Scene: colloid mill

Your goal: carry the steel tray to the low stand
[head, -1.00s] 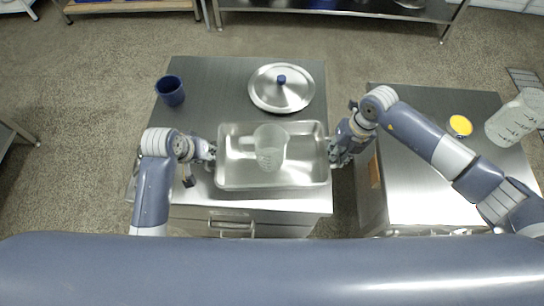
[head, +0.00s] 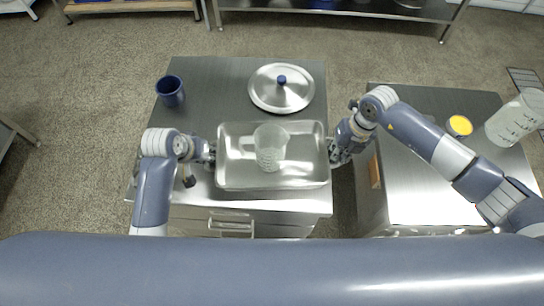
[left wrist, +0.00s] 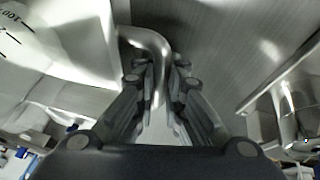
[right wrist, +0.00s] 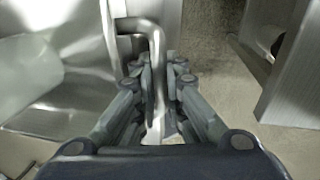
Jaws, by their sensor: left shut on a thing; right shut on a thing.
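The steel tray (head: 240,178) is a shallow rectangular pan over the front of the left steel cabinet, with a clear measuring jug (head: 270,147) standing inside it. My left gripper (head: 208,153) is at the tray's left end; in the left wrist view its fingers (left wrist: 158,85) are shut on a bent metal handle. My right gripper (head: 334,150) is at the right end; in the right wrist view its fingers (right wrist: 158,90) are shut on the matching handle. I cannot tell for certain whether the tray touches the cabinet top. I cannot identify the low stand for certain.
On the left cabinet (head: 215,80) are a blue cup (head: 170,91) and a round steel lid (head: 281,88) with a blue knob. The right cabinet (head: 420,195) holds a yellow-topped container (head: 459,126) and a large graduated beaker (head: 517,117). A gap separates the cabinets. A shelf (head: 340,12) stands at the back.

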